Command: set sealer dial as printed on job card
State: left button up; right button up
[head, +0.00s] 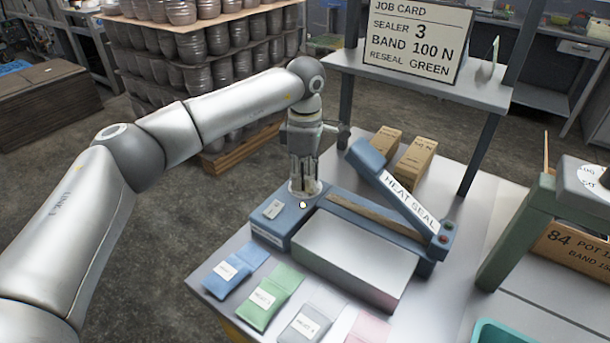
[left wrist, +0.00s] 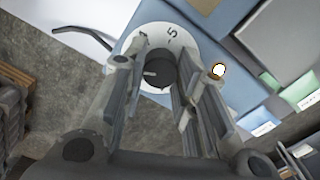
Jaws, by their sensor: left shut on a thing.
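The heat sealer (head: 345,250) is a blue machine on the bench with its arm, marked HEAT SEAL, raised. Its dial (left wrist: 162,72) is a dark knob on a white numbered plate (left wrist: 180,38) in the left wrist view; a 5 is readable, and another number is partly hidden. A pale mark shows on the knob; which number it points to I cannot tell. My left gripper (head: 304,180) points down over the sealer's back left corner, its fingers (left wrist: 155,95) shut on the dial. The job card (head: 418,42) reads sealer 3, band 100 N, reseal green.
Blue, green, grey and pink packets (head: 270,300) lie along the bench's front. Cardboard boxes (head: 415,162) stand behind the sealer. A green-framed device (head: 515,235) stands at right. A white lamp (left wrist: 218,70) sits beside the dial.

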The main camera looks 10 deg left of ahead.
pick_arm(q)
jog(key=shift+r, duration=0.1)
jog(key=o, duration=1)
jog(key=shift+o, duration=0.2)
notch_tip(320, 180, up, 12)
